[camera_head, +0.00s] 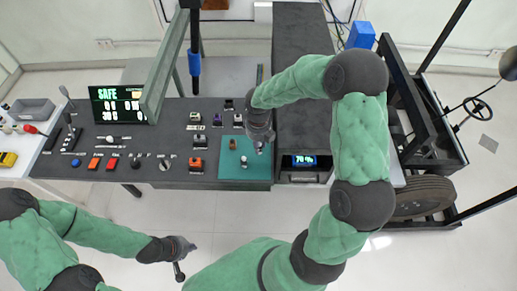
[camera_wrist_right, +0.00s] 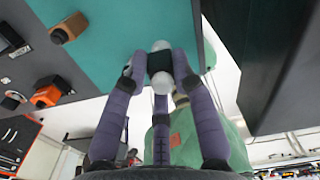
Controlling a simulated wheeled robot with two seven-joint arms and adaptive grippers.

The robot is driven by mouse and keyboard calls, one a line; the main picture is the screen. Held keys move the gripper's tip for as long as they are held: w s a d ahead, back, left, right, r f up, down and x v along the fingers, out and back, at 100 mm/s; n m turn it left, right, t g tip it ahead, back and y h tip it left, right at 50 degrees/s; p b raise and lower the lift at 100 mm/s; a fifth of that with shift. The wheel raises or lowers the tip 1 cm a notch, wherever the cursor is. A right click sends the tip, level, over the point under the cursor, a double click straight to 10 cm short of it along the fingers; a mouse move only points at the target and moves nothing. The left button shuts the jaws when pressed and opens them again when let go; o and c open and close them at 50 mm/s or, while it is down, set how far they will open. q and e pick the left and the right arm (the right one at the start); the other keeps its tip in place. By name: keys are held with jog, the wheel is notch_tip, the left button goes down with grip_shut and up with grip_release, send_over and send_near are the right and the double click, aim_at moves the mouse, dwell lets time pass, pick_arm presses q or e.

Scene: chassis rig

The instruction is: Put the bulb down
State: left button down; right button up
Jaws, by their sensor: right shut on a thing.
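In the right wrist view a white rounded bulb (camera_wrist_right: 160,86) is between the purple fingers of my right gripper (camera_wrist_right: 160,66). A dark band crosses its middle, and another white rounded end shows beyond it. My right gripper (camera_head: 261,147) is shut on the bulb over the right part of the teal mat (camera_head: 232,173). I cannot tell whether the bulb touches the mat. My left gripper (camera_head: 181,260) is over the floor in front of the bench, its fingers apart and empty.
On the mat stand a small orange-and-black block (camera_head: 232,143) and a small dark piece with a pale top (camera_head: 244,160). Several switch blocks stand left of the mat. The mat's front part is clear.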

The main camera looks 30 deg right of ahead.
jog(key=shift+w+d+f, duration=0.15)
jog(key=shift+w+f, duration=0.1)
jog(key=shift+f, duration=0.15)
jog(key=shift+w+d+f+b, duration=0.1)
jog(key=shift+f+b, duration=0.25)
jog(key=shift+f, duration=0.5)
jog(key=shift+w+d+f+b, duration=0.1)
jog(key=shift+f+b, duration=0.25)
jog(key=shift+f, duration=0.5)
jog(key=shift+a+f, duration=0.1)
jog(key=shift+f, duration=0.05)
jog(key=o, duration=1)
notch_tip(320, 180, up, 12)
jog(key=p, duration=0.3)
